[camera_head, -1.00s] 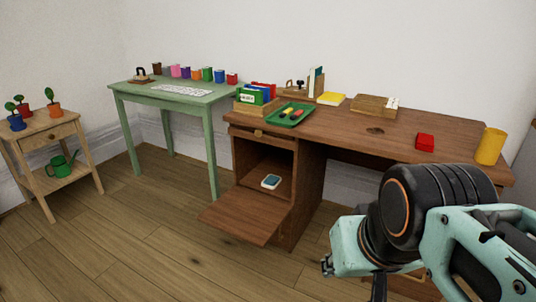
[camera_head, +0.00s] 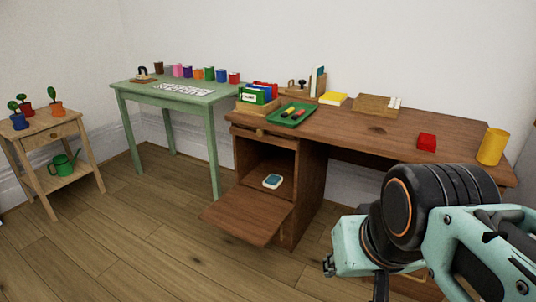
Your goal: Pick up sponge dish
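A small white dish with a blue-teal top (camera_head: 272,181), which looks like the sponge dish, sits inside the open cupboard of the brown desk (camera_head: 375,150). The cupboard's door (camera_head: 247,220) is folded down, level with the compartment floor. My arm fills the lower right of the view, in front of the desk's right side and well apart from the dish. My gripper is only partly visible at the lower edge, and its fingertips cannot be made out.
On the desk are a green tray (camera_head: 283,117), a red block (camera_head: 427,142), a yellow cup (camera_head: 492,147) and a file box (camera_head: 250,107). A green table (camera_head: 150,90) with several coloured cups and a plant stand (camera_head: 40,133) are at left. The wooden floor in front is clear.

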